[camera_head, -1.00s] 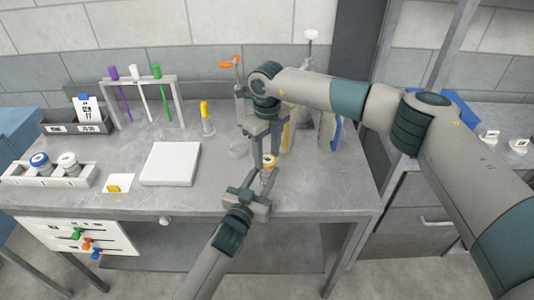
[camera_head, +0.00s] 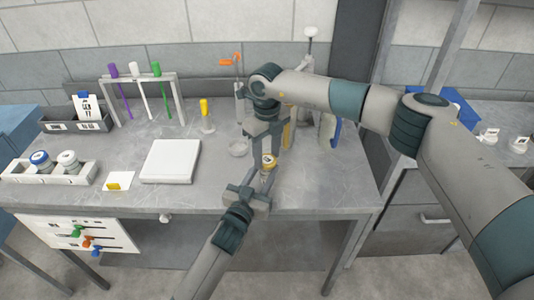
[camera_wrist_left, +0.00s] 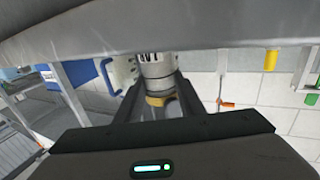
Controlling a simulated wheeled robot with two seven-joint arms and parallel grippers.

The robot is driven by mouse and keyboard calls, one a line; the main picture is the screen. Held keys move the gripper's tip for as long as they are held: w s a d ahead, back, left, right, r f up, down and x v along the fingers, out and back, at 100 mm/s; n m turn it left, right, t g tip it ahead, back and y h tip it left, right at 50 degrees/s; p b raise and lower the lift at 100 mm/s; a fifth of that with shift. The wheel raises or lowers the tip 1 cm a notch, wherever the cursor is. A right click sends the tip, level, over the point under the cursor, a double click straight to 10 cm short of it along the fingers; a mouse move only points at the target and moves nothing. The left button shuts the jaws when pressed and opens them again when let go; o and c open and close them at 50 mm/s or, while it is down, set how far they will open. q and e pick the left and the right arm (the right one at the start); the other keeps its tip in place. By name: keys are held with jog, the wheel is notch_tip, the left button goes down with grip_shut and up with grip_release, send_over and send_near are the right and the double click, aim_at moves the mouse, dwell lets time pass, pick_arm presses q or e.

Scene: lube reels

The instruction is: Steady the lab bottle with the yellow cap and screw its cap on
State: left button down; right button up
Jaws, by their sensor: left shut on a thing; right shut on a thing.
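The lab bottle with the yellow cap (camera_head: 269,160) stands near the table's front edge, right of centre in the head view. My left gripper (camera_head: 264,184) reaches in from the front and is shut on the bottle's body. In the left wrist view its two dark fingers flank the bottle (camera_wrist_left: 156,68), with a yellow part (camera_wrist_left: 158,100) between them. My right gripper (camera_head: 268,153) points down from above and is shut at the yellow cap. Its fingers partly hide the cap, so I cannot tell how the cap sits on the neck.
A white plate (camera_head: 170,162), a yellow-topped small bottle (camera_head: 206,116) and a rack of coloured tubes (camera_head: 146,82) stand to the left. A white holder (camera_head: 80,178) with two jars is far left. Bottles and a blue-edged item (camera_head: 331,130) stand close behind my right gripper.

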jog(key=m, duration=0.3)
jog(key=shift+m, duration=0.3)
jog(key=m, duration=0.4)
jog(key=shift+m, duration=0.3)
jog(key=m, duration=1.1)
jog(key=shift+m, duration=0.4)
jog(key=m, duration=1)
jog(key=o, duration=1)
